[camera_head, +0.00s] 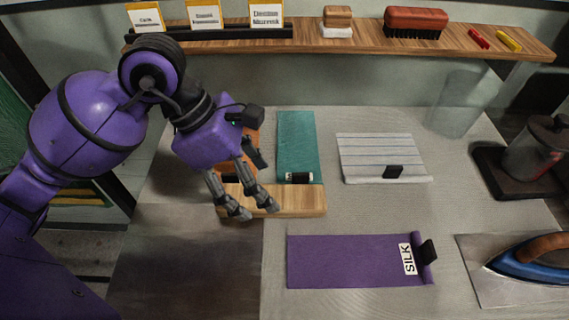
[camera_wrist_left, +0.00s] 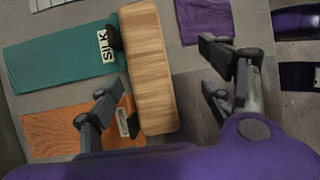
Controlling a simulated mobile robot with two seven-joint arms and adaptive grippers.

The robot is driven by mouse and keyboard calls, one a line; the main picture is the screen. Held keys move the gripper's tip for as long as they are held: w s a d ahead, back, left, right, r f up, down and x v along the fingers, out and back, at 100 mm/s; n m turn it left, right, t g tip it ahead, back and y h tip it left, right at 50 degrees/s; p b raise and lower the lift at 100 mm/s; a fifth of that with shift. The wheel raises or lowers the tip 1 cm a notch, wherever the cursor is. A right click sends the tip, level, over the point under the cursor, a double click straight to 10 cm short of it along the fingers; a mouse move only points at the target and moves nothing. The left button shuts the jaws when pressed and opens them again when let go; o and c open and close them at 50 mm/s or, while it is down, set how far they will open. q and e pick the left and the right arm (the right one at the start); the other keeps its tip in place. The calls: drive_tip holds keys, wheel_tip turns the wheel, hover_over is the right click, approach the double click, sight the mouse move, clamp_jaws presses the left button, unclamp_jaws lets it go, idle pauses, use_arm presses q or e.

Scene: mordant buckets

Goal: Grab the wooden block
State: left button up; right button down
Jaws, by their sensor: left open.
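The wooden block (camera_head: 300,201) is a long, pale brown bar lying on the worktable, across the near ends of the orange and teal cloths. In the left wrist view the block (camera_wrist_left: 150,75) lies lengthwise between my finger directions. My left gripper (camera_head: 254,208) is open over the left part of the block, its fingers pointing down. In the left wrist view the open gripper (camera_wrist_left: 163,65) has one finger on each side of the block, with gaps visible. Whether the fingertips reach down to its height I cannot tell. My right gripper is not in view.
A teal cloth (camera_head: 297,140), an orange cloth (camera_wrist_left: 70,130), a striped cloth (camera_head: 380,155) and a purple cloth (camera_head: 345,262) lie around it. An iron (camera_head: 535,258) and a glass jar (camera_head: 462,105) stand right. A shelf (camera_head: 350,42) runs along the back.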

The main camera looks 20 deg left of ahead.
use_arm(q)
drive_tip(key=shift+w+a+r+t+y, duration=0.25)
drive_tip(key=shift+w+a+y, duration=0.25)
drive_tip(key=shift+w+a, duration=0.25)
drive_tip(key=shift+f, duration=0.25)
drive_tip(key=shift+s+d+f, duration=0.1)
drive_tip(key=shift+d+f, duration=0.2)
drive_tip(key=shift+f, duration=0.3)
drive_tip(key=shift+s+d+f, duration=0.1)
drive_tip(key=shift+d+f, duration=0.15)
drive_tip(key=shift+f, duration=0.35)
drive_tip(key=x, duration=0.4)
drive_tip(key=shift+w+f, duration=0.1)
drive_tip(key=shift+w, duration=0.1)
drive_tip(key=c, duration=1.6)
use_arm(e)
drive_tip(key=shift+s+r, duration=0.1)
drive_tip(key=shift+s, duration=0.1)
